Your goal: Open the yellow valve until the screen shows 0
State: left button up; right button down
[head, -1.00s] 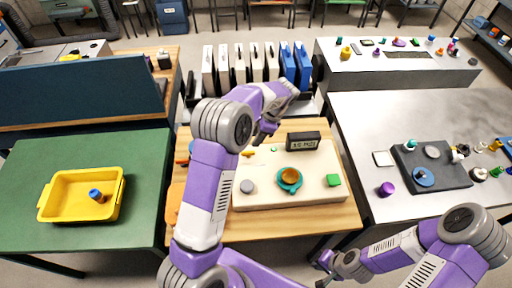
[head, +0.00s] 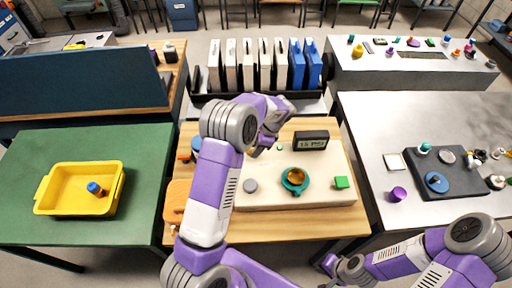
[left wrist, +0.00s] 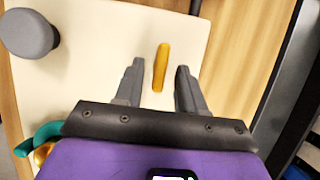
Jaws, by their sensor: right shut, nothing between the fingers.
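The yellow valve handle (left wrist: 161,67) is a narrow bar on the cream board (left wrist: 95,75) in the left wrist view, lying nearly along the fingers' direction. In the head view my left arm hides it. My left gripper (left wrist: 160,75) is open, with one finger on each side of the handle in the picture; contact and height cannot be told. It shows in the head view (head: 259,146) over the board's back left part. The dark screen box (head: 311,141) stands at the board's back right and seems to read 15 PSI. My right gripper (head: 328,264) is shut and empty, low at the front right.
A rack of white and blue binders (head: 255,66) stands behind. A yellow tray (head: 78,212) is at left, a grey table (head: 375,125) at right.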

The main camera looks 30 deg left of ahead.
pick_arm(q)
jog(key=shift+c, duration=0.3)
grip_shut()
jog(key=shift+w+r+n+g+p, duration=0.15)
jog(key=shift+n+g+p, duration=0.45)
jog(key=shift+n, duration=0.5)
jog(key=n, duration=0.1)
jog(key=n+h+p, duration=0.1)
jog(key=n, duration=0.1)
jog(key=shift+w+a+n+h+p, duration=0.1)
jog(key=shift+a+n+h+p, duration=0.15)
jog(key=shift+n+h+p, duration=0.05)
jog(key=n, duration=0.1)
jog(key=n+h, duration=0.1)
jog(key=n, duration=0.1)
jog(key=n+g+h+p, duration=0.1)
jog(key=n, duration=0.1)
jog(key=shift+a, duration=0.25)
jog(key=n, duration=0.2)
jog(key=n+h, duration=0.1)
jog(key=n, duration=0.1)
jog(key=n+h, duration=0.1)
jog(key=n, duration=0.1)
jog(key=shift+a, duration=0.25)
jog(key=shift+t, duration=0.3)
